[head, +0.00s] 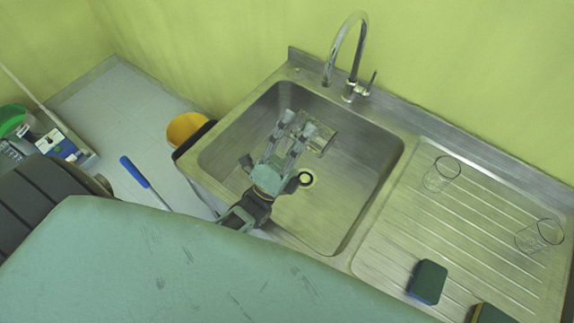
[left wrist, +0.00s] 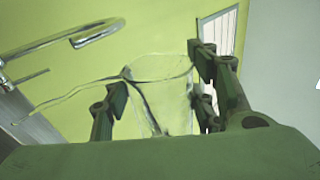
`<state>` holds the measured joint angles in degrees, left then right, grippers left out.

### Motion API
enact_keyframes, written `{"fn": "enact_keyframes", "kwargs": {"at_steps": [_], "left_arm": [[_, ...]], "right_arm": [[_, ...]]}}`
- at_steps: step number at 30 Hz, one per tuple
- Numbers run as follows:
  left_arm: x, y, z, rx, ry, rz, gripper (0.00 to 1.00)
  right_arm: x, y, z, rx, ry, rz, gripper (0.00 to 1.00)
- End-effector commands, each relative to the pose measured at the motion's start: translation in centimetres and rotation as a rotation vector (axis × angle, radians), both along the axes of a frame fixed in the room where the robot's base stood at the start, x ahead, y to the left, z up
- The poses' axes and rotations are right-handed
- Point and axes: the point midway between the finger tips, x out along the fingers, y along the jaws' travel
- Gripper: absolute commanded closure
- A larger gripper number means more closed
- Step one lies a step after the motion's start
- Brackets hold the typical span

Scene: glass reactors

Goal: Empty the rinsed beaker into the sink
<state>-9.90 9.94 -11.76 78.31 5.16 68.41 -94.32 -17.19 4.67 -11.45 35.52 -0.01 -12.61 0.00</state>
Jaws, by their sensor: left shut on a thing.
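My left gripper (head: 302,132) is over the sink (head: 345,225) and shut on a clear glass beaker (head: 324,139). The beaker is partly hidden by the fingers and looks tilted in the head view. In the left wrist view the beaker (left wrist: 165,105) sits between both fingers of the left gripper (left wrist: 158,92), its rim showing above them. The sink's round drain (head: 306,178) shows just right of the gripper. My right gripper is not in view.
The tap (head: 350,60) arches over the back of the sink. On the ribbed drainboard (head: 430,220) stand two clear glasses (head: 441,174) (head: 540,236) and a green sponge (head: 428,281). A yellow bin (head: 185,128) stands left of the sink.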

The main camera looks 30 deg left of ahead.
Motion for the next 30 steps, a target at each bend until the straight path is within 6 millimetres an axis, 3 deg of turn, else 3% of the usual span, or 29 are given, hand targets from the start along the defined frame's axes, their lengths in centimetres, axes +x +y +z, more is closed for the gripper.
{"fn": "enact_keyframes", "kwargs": {"at_steps": [11, 30], "left_arm": [[0.04, 0.45, 0.33, -0.132, 0.019, 0.001, 0.75], [0.07, -0.06, 0.46, -0.204, 0.030, 0.001, 0.76]], "right_arm": [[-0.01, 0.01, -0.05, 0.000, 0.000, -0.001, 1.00], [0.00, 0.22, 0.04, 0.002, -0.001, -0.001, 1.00]]}}
